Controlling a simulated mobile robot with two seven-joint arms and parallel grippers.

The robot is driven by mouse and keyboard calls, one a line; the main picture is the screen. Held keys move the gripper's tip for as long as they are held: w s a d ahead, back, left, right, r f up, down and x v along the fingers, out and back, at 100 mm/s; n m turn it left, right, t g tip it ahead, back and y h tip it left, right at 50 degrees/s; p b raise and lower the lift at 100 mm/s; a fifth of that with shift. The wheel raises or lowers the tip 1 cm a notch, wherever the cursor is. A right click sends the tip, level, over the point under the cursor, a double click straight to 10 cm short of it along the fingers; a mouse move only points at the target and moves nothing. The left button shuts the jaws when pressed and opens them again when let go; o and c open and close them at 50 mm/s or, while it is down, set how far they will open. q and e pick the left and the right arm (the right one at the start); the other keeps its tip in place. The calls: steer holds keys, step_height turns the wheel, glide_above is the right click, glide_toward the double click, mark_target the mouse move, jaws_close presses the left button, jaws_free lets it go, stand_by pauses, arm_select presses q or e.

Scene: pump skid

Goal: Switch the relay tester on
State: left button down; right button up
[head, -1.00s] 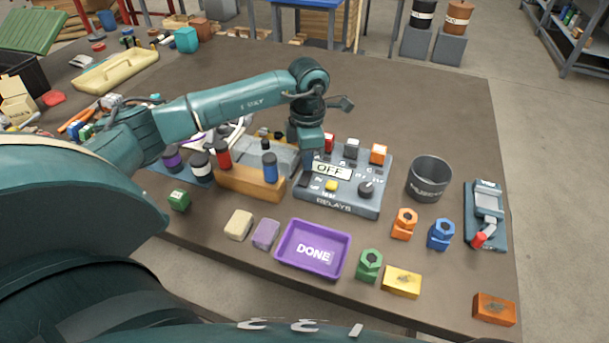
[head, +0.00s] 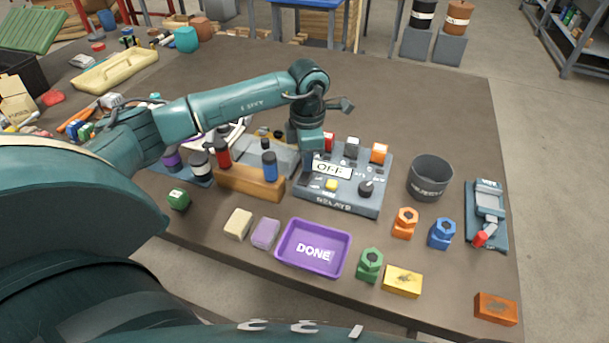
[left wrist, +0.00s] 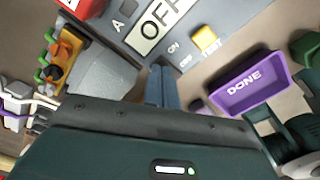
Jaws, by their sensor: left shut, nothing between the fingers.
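The relay tester (head: 340,200) is a grey sloped panel on the brown table. Its display (head: 331,170) reads OFF. It carries a yellow button (head: 331,184), a dark knob (head: 366,188) and red, dark and orange blocks along its back. My left gripper (head: 306,168) is shut and empty over the left end of the tester. In the left wrist view its closed fingertips (left wrist: 160,70) point at the panel near small ON and OFF marks, beside the yellow button (left wrist: 205,38). I cannot tell whether the fingertips touch the panel. The fingers hide part of it. My right gripper is not seen.
A wooden rack (head: 248,184) with red and blue-topped pieces stands close left of the tester. A purple DONE tray (head: 283,257) lies in front, and a dark cup (head: 430,177) stands to the right. The table behind the tester is clear.

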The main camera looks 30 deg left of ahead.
arm_select(q)
steer(key=shift+f+b, duration=0.55)
steer(key=shift+f, duration=0.2)
steer(key=shift+r, duration=0.15)
step_height(320, 180, up, 2)
steer(key=shift+p, duration=0.85)
steer(key=shift+r+p, duration=1.6)
steer(key=shift+r, duration=0.85)
